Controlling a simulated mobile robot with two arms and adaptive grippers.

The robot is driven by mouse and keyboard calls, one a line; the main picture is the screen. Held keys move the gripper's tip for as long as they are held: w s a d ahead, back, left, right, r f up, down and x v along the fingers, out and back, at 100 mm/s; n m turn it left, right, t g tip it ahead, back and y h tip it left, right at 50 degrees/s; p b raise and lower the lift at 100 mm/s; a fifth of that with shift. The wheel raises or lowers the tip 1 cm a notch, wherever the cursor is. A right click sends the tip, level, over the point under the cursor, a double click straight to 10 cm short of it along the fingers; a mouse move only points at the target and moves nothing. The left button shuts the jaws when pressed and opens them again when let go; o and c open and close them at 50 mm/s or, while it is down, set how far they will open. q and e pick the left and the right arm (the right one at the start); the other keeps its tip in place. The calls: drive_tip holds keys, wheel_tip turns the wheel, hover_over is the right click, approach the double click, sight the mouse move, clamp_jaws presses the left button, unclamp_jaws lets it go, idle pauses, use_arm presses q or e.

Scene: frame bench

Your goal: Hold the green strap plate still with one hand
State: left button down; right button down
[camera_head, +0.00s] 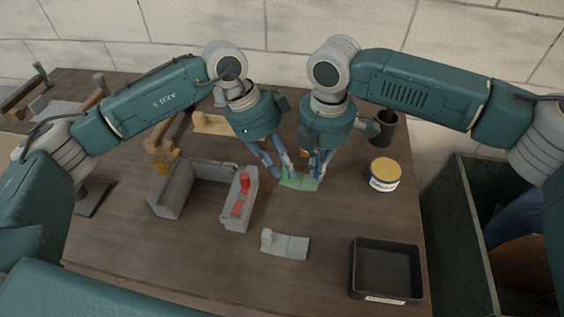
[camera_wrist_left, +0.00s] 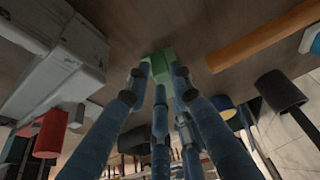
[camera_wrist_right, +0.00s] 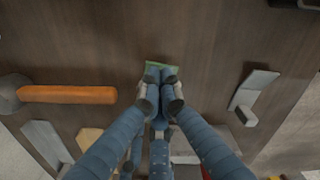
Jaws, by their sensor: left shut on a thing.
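The green strap plate (camera_head: 301,184) lies low over the bench in the middle of the head view. My left gripper (camera_head: 283,175) is shut on it, with fingers on either side of its green body (camera_wrist_left: 161,66) in the left wrist view. My right gripper (camera_head: 318,172) is at the plate's right part. In the right wrist view its fingertips (camera_wrist_right: 161,82) are close together, and a green edge of the plate (camera_wrist_right: 163,64) shows just past them. The fingers hide much of the plate, and I cannot tell whether the right ones grip it.
A grey open frame (camera_head: 165,197) with red pieces stands left of the plate. A grey bracket (camera_head: 290,246) lies in front. A black tray (camera_head: 386,297), a yellow-lidded tin (camera_head: 384,172) and a dark cup (camera_head: 386,127) stand on the right. Bench between bracket and tray is clear.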

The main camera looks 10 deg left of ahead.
sight(316, 183)
use_arm(q)
drive_tip(key=shift+s+f, duration=0.15)
use_arm(e)
drive_tip(key=shift+s+f, duration=0.1)
drive_tip(key=shift+f, duration=1.75)
use_arm(q)
drive_tip(key=shift+d, duration=0.1)
use_arm(e)
drive_tip(key=shift+a+r, duration=0.15)
drive_tip(key=shift+r, duration=4.05)
use_arm(q)
drive_tip(key=c, duration=1.4)
unclamp_jaws()
drive_tip(key=shift+w, duration=0.2)
drive_tip(key=shift+c, duration=0.2)
use_arm(e)
drive_tip(key=shift+w, duration=0.2)
use_arm(q)
drive_tip(key=v, duration=1.2)
drive_tip(key=shift+a, duration=0.25)
